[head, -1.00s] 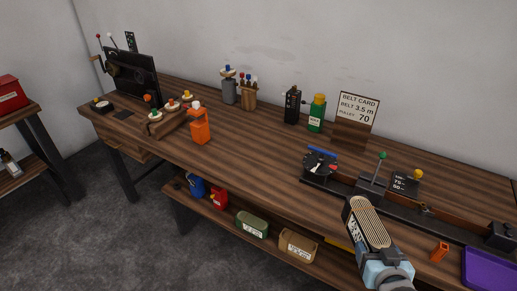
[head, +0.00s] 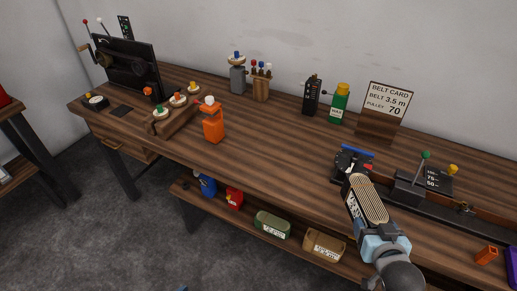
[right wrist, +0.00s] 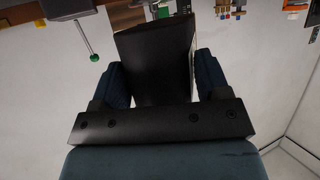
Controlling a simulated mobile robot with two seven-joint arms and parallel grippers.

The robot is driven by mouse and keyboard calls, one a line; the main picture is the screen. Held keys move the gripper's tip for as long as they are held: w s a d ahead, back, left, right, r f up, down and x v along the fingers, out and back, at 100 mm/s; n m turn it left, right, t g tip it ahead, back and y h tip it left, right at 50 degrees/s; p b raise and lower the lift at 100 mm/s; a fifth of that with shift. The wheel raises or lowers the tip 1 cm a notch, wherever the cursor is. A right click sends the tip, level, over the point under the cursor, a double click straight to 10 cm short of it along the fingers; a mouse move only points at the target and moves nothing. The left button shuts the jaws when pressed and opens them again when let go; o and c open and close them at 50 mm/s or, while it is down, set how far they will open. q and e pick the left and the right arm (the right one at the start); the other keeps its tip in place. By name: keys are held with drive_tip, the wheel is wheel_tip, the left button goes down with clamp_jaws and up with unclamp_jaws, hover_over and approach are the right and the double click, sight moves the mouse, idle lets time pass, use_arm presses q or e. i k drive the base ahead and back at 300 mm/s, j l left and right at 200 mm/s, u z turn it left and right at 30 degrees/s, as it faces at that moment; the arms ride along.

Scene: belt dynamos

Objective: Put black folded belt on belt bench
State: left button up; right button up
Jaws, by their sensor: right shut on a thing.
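The black folded belt (head: 367,199) is dark-sided with a tan ribbed top and a white label on its side. My right gripper (head: 383,236) is shut on it, and it hangs over the front part of the belt bench (head: 270,150), a long wooden table. In the right wrist view the belt (right wrist: 152,62) shows as a dark block between the two blue fingers of my right gripper (right wrist: 162,80). I cannot tell whether the belt touches the bench top. My left gripper is not in view.
A black dial device with a blue bar (head: 352,160) stands just behind the belt. A lever unit (head: 412,185) is to its right. A card stand (head: 385,110), green bottle (head: 339,105) and orange bottle (head: 212,122) stand on the bench. The bench middle (head: 280,145) is clear.

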sight(247, 154)
drive_tip(key=i+j, duration=0.15)
drive_tip(key=j, duration=0.2)
drive_tip(key=i+j+z, duration=0.1)
drive_tip(key=j, duration=0.2)
drive_tip(key=i+j, duration=0.2)
drive_tip(key=j, duration=0.15)
drive_tip(key=i+j+z, duration=0.1)
drive_tip(key=j, duration=0.25)
drive_tip(key=i+j, duration=0.15)
drive_tip(key=j, duration=0.2)
